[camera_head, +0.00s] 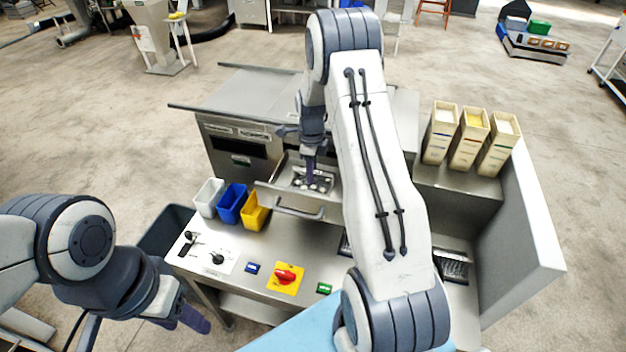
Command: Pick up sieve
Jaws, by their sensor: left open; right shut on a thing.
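My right gripper (310,172) reaches down over the open metal compartment (300,207) at the middle of the machine. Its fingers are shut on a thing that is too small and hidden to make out. Several pale round pieces (318,187) lie around the fingertips. I cannot pick out the sieve with certainty; my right arm covers part of the worktop and machine. My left gripper (193,318) is open and empty at the lower left, in front of the worktop and away from the compartment.
White, blue (231,204) and yellow bins stand left of the compartment. A red knob on a yellow plate (286,279) and small switches sit on the worktop. Several tall cream containers (468,140) stand at right, beside a grey side wall (528,215). Dark brushes (453,267) lie right of my arm.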

